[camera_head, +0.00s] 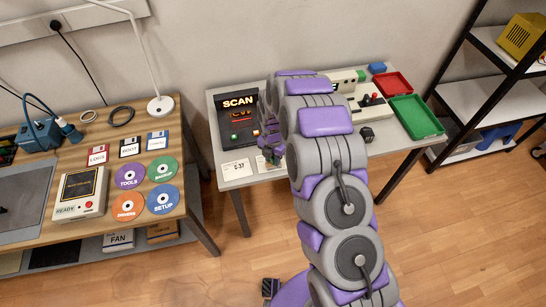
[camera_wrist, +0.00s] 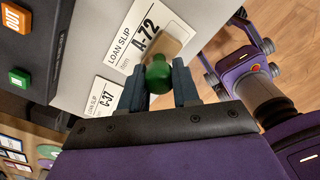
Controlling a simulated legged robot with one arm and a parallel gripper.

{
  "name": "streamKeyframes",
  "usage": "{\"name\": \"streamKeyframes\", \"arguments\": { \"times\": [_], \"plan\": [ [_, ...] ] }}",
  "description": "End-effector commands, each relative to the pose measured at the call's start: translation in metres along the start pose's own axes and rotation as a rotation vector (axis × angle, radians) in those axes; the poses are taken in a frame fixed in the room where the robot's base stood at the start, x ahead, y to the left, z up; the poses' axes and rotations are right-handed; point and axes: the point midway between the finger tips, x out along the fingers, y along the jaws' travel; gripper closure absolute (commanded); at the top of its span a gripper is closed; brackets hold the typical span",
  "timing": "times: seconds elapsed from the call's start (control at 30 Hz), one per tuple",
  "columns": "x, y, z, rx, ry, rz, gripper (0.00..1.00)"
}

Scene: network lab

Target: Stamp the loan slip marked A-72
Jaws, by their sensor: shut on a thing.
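My gripper (camera_wrist: 160,88) is shut on a stamp with a round green knob (camera_wrist: 158,74) and a tan block. The stamp's block covers part of the loan slip marked A-72 (camera_wrist: 134,36) at its edge. I cannot tell whether the block touches the slip. The slip marked C-37 (camera_wrist: 103,97) lies beside it on the grey table; it also shows in the head view (camera_head: 236,168). In the head view my gripper (camera_head: 272,155) is low over the table's front edge, and my arm hides most of the A-72 slip.
A dark SCAN device (camera_head: 238,122) with lit buttons stands behind the slips. A red tray (camera_head: 391,84) and green tray (camera_head: 416,117) are at the table's right. A wooden table (camera_head: 190,135) with discs and floppies stands left, across a gap. A black shelf rack is far right.

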Motion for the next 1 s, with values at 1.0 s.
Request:
{"name": "streamKeyframes", "arguments": {
  "times": [1.0],
  "plan": [
    [-0.040, 0.000, 0.000, -0.001, 0.000, 0.001, 0.89]
  ]
}}
